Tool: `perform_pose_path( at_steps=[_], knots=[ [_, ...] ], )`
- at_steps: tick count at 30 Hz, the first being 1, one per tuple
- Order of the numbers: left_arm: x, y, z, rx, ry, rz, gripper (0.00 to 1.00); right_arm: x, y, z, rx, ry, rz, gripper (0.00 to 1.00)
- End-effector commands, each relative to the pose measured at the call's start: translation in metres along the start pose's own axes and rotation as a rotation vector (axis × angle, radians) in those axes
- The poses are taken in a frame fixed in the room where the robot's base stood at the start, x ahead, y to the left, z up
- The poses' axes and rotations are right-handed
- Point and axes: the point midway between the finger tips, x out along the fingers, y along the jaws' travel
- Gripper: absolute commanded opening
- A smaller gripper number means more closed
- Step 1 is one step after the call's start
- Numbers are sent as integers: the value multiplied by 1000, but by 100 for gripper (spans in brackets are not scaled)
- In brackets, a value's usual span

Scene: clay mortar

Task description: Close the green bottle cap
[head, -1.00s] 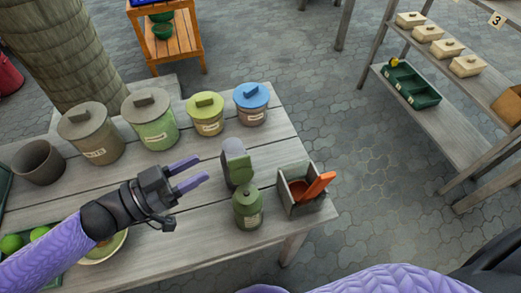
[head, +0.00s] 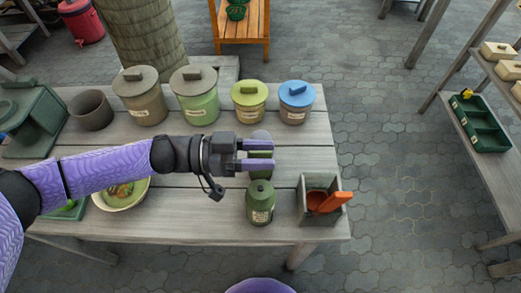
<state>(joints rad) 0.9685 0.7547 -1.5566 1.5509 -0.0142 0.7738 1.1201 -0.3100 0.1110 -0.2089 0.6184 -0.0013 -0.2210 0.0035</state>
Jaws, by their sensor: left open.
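A squat green bottle (head: 260,204) with a small knob on top stands upright near the table's front edge. Just behind it is a green piece with a round, grey-green disc-like top (head: 261,135), which looks like a raised cap; I cannot tell whether it joins the bottle. My left gripper (head: 259,155) reaches in from the left, its two purple fingers open and level with this green piece, covering part of it. Some green shows between the fingers; contact cannot be told. My right gripper is out of view.
A grey box (head: 304,211) with an orange-handled tool (head: 334,202) stands right of the bottle. Lidded pots, including a yellow-lidded one (head: 249,104) and a blue-lidded one (head: 296,103), line the back. A bowl (head: 98,203) sits left. The right table strip is clear.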

Motion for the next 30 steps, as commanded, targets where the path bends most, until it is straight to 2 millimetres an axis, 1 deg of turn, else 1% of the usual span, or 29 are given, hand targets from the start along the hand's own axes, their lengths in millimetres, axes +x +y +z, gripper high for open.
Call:
perform_pose_path(
  at_steps=[1,2,3,5,6,8,16,22,26,30],
  knots=[
    [0,0,0,0,0,0,46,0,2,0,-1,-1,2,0],
    [0,0,0,0,0,0,43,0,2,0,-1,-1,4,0],
    [0,0,0,0,0,0,35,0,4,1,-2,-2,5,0],
    [0,0,0,0,0,0,22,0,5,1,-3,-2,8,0],
    [0,0,0,0,0,0,14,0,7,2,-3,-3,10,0],
    [0,0,0,0,0,0,1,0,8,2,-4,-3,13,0],
    [0,0,0,1,0,0,0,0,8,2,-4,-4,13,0],
    [0,2,-1,23,0,0,0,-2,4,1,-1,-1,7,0],
    [0,5,-2,75,1,1,0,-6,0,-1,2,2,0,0],
    [0,11,-2,170,1,1,0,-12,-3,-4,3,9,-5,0]
  ],
)
